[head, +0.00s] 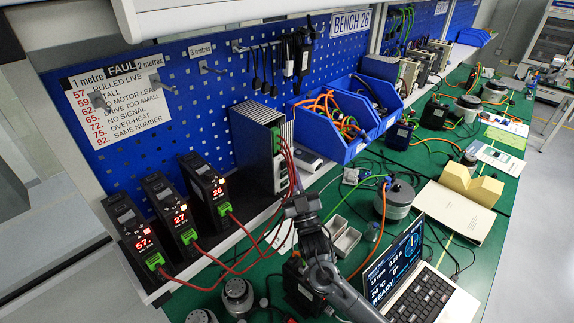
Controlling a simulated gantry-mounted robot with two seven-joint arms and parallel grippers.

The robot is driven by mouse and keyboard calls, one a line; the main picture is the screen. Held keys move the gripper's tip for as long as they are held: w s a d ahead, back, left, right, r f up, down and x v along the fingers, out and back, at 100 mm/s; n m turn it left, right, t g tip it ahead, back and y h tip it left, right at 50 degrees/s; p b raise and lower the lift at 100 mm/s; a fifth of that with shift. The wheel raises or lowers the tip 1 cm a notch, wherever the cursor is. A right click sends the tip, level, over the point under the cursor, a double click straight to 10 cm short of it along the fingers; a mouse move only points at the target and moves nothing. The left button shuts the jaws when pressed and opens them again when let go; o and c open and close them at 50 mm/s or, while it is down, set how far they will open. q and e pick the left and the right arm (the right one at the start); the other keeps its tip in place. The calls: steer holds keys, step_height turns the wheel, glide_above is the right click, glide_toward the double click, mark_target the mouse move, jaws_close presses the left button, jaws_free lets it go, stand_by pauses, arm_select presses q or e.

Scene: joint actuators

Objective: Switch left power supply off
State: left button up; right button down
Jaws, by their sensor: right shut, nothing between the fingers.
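A tall silver and black finned unit (256,145) with a green connector on its front stands on the shelf edge against the blue pegboard. It looks like the left power supply, but I cannot make out a switch or its position. Red cables run from its front. My right gripper (297,199) is shut and empty, just in front of and below the unit's lower front. I cannot tell whether it touches the unit or the cables. My left gripper is not in view.
Three black drives with lit red displays, a left one (137,231), a middle one (171,212) and a right one (206,190), stand left of the unit. Blue bins (340,146) stand to the right. An open laptop (424,296) lies near my right arm.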

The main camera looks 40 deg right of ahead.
stand_by(0.4)
steer(key=shift+s+p, duration=0.45)
steer(key=shift+s, duration=0.2)
steer(key=shift+s+d+p, duration=0.2)
steer(key=shift+s+p, duration=1.1)
steer(key=shift+s, duration=1.2)
steer(key=shift+r, duration=0.1)
